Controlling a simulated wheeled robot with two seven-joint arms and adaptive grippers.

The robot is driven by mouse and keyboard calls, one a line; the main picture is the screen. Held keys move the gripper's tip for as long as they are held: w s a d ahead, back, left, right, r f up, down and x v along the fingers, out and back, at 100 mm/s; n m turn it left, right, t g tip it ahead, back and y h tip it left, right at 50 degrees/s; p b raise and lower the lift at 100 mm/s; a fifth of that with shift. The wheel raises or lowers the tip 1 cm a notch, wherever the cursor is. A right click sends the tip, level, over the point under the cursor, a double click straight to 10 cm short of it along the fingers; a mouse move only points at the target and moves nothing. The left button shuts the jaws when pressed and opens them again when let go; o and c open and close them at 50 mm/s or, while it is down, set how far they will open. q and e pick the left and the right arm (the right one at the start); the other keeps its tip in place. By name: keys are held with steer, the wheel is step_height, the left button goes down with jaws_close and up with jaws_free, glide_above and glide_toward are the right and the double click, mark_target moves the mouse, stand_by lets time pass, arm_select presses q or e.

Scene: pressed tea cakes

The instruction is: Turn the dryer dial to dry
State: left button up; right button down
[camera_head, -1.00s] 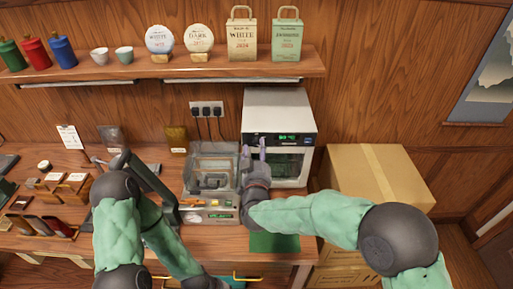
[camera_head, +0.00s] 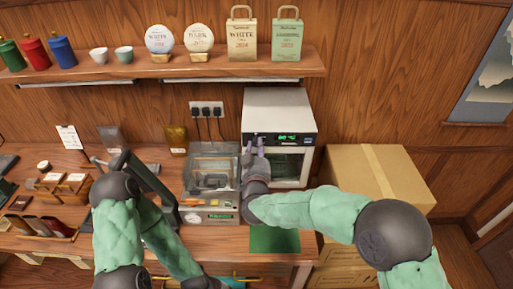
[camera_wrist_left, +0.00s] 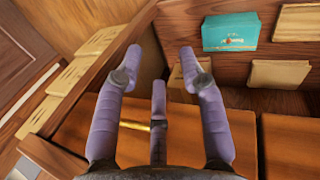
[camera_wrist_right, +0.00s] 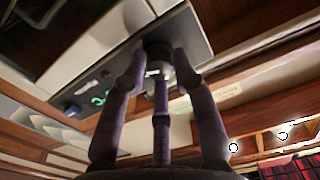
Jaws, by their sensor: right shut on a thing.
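The dryer (camera_head: 278,104) is a white box with a dark front panel and a lit green display (camera_head: 287,138), at the back of the bench. My right gripper (camera_head: 255,139) is at the upper left of its front. In the right wrist view, the fingers of my right gripper (camera_wrist_right: 160,60) are closed around the round dial (camera_wrist_right: 157,56) on the panel. The fingers hide much of the dial, and its setting cannot be read. My left gripper (camera_wrist_left: 168,62) is open and empty in the left wrist view, low in front of the bench, away from the dryer.
A clear-lidded machine (camera_head: 210,183) stands left of the dryer, close to my right gripper. A cardboard box (camera_head: 400,190) stands to the right. A green mat (camera_head: 275,241) lies in front of the dryer. A shelf (camera_head: 225,69) with bags and cakes runs above.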

steer(key=shift+w+r+m+b, duration=0.1)
steer(key=shift+r+m+b, duration=0.35)
steer(key=shift+m+b, duration=0.3)
steer(key=c, duration=1)
jaws_free()
steer(key=shift+o, duration=0.2)
steer(key=shift+f, duration=0.2)
steer(key=s, duration=1.2)
